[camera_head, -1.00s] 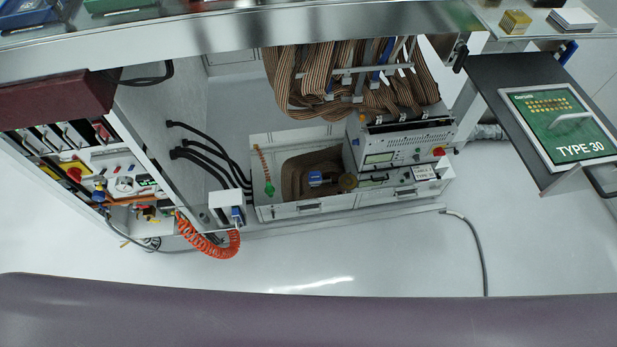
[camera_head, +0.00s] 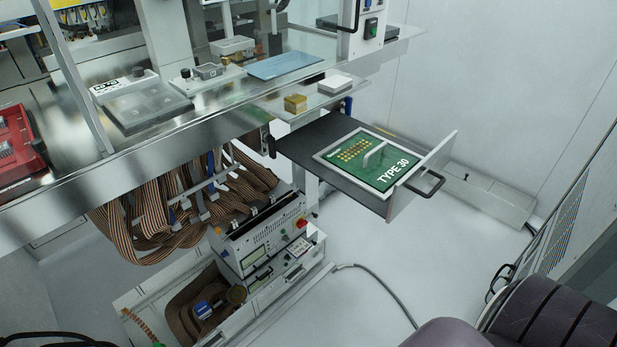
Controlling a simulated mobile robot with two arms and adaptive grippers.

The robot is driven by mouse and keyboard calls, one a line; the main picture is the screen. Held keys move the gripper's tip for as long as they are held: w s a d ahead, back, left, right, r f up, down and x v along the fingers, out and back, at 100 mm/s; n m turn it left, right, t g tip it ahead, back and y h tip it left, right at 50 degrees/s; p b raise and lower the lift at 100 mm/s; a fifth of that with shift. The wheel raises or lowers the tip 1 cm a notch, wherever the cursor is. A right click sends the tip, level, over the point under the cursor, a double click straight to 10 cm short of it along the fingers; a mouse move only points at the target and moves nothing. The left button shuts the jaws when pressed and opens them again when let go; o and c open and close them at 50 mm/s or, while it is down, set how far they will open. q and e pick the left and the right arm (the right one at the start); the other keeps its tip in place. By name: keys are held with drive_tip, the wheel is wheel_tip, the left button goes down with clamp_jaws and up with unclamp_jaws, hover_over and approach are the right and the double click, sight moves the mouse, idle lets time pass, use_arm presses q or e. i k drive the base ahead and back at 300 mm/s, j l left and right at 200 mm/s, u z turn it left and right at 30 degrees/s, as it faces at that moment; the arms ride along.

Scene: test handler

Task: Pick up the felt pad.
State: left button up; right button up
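I cannot tell for sure which thing is the felt pad. A thin flat light-blue sheet (camera_head: 284,65) lies on the metal worktop. Close to it, on a small side shelf (camera_head: 272,104), are a flat black piece (camera_head: 309,79), a white block (camera_head: 335,85) and a small yellow-gold block (camera_head: 295,103). Neither of my grippers is in view.
A pulled-out drawer (camera_head: 292,145) holds a green TYPE 30 board (camera_head: 362,160) with a handle. A grey fixture (camera_head: 145,107) stands on the worktop (camera_head: 203,112) at left. Ribbon cables (camera_head: 150,220) hang below.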

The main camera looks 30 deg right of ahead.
sight(202, 308)
drive_tip(key=i+l+z, duration=0.1)
drive_tip(key=i+l, duration=0.15)
drive_tip(key=i, duration=0.25)
drive_tip(key=i+l, duration=0.15)
drive_tip(key=i, duration=0.35)
drive_tip(key=l+z, duration=0.05)
